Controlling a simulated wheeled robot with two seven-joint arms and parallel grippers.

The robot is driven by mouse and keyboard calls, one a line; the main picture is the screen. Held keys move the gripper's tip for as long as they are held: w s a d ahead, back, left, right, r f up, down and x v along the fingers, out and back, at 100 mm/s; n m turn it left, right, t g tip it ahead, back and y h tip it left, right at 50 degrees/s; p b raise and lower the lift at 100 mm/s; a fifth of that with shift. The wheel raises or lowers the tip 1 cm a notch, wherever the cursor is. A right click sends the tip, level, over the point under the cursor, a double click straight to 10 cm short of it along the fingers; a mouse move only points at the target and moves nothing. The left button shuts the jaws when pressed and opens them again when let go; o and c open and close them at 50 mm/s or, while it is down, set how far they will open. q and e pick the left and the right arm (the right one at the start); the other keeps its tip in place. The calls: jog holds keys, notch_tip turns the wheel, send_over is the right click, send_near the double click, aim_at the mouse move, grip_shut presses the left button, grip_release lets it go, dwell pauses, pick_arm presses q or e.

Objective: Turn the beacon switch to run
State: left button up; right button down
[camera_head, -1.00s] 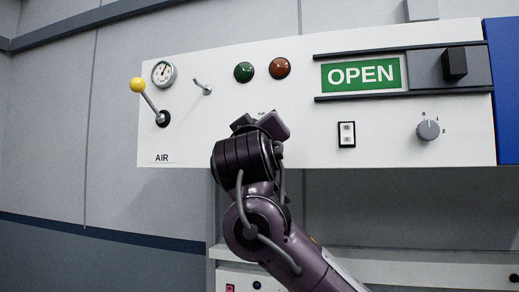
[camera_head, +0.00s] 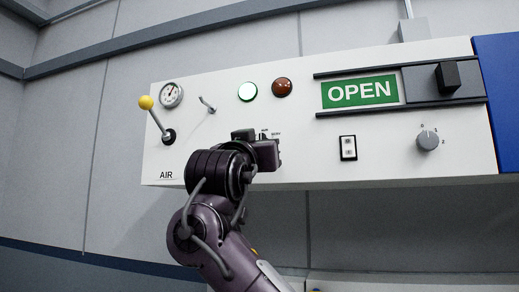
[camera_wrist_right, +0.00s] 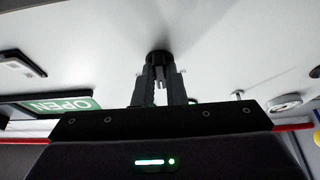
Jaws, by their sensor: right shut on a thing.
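The beacon switch is a dark round knob (camera_wrist_right: 158,58) on the white panel, seen in the right wrist view between my fingertips. My right gripper (camera_wrist_right: 159,75) is shut on it. In the head view my right gripper (camera_head: 257,142) is against the panel below the lamps and hides the knob. Small black labels show just above its fingers, too small to read surely. The green lamp (camera_head: 247,92) glows brightly, while the red-brown lamp (camera_head: 282,88) beside it looks dark. My left gripper is not in view.
The white panel (camera_head: 220,130) also carries a yellow-tipped lever (camera_head: 155,117), a gauge (camera_head: 171,95), a small toggle (camera_head: 208,105), a rocker switch (camera_head: 348,148), a grey dial (camera_head: 428,140) and an OPEN sign with a black slider (camera_head: 447,77). A blue panel edge (camera_head: 500,90) is at right.

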jog(key=shift+r, duration=0.15)
jog(key=c, duration=1.5)
grip_release()
jog(key=shift+s, duration=0.1)
jog(key=b+v, duration=0.5)
jog(key=v, duration=0.2)
jog(key=shift+s+a+f, duration=0.15)
jog(key=shift+s+f, duration=0.1)
jog(key=shift+s, duration=0.05)
